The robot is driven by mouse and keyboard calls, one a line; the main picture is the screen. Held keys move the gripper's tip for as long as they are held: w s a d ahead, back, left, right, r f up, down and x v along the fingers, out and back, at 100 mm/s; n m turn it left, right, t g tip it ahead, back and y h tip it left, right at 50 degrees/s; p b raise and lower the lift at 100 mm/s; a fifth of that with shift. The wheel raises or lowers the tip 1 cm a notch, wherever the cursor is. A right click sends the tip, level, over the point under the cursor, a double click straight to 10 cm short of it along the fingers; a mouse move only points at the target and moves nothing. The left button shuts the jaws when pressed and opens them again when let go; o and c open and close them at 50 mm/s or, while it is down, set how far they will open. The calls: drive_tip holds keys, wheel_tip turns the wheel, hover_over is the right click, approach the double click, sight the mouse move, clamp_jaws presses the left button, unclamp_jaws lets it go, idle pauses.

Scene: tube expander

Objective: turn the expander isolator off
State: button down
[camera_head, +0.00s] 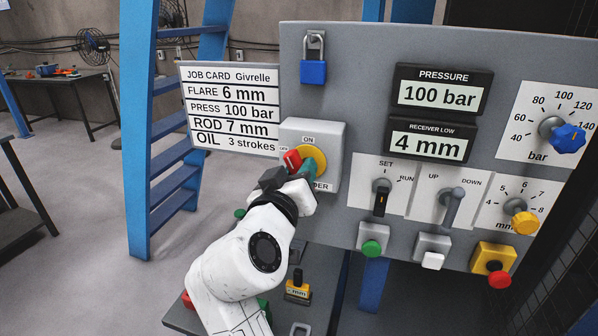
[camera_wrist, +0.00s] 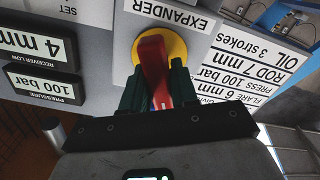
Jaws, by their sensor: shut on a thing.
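The expander isolator is a red handle (camera_head: 292,160) on a round yellow plate (camera_head: 316,156), set in a grey box (camera_head: 330,140) at the left of the panel. ON is printed above it, and a small label is at its left. The red end shows up-left of centre in the head view. My gripper (camera_head: 300,174) is at the box, its dark fingers shut on the red handle. In the wrist view, my gripper (camera_wrist: 160,88) has a finger on each side of the red handle (camera_wrist: 153,60). The fingers partly hide the handle and plate, so the exact pointer setting cannot be told.
A job card (camera_head: 232,108) is left of the box, and a blue padlock (camera_head: 313,71) hangs above. Displays, knobs, a SET/RUN switch (camera_head: 381,190), an UP/DOWN lever (camera_head: 452,203) and push buttons fill the panel's right. A blue ladder (camera_head: 140,150) stands left, with open floor beyond.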

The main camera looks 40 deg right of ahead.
drive_tip(key=n+p, duration=0.2)
drive_tip(key=n, duration=0.1)
drive_tip(key=shift+r+n, duration=0.15)
drive_tip(key=shift+n, duration=0.25)
drive_tip(key=n+p, duration=0.3)
drive_tip(key=shift+w+n, duration=0.1)
drive_tip(key=shift+n, duration=0.2)
drive_tip(key=n+p, duration=0.3)
drive_tip(key=n, duration=0.1)
drive_tip(key=shift+a, duration=0.15)
drive_tip(key=shift+f+n+p, duration=0.3)
drive_tip(key=shift+n+p, duration=0.45)
drive_tip(key=shift+n, duration=0.05)
drive_tip(key=shift+f, duration=0.1)
drive_tip(key=c, duration=1)
unclamp_jaws()
drive_tip(key=shift+o, duration=0.2)
drive_tip(key=shift+a, duration=0.1)
drive_tip(key=b+v, duration=0.3)
drive_tip(key=v, duration=0.7)
drive_tip(key=shift+s+a, duration=0.2)
drive_tip(key=shift+a, duration=0.05)
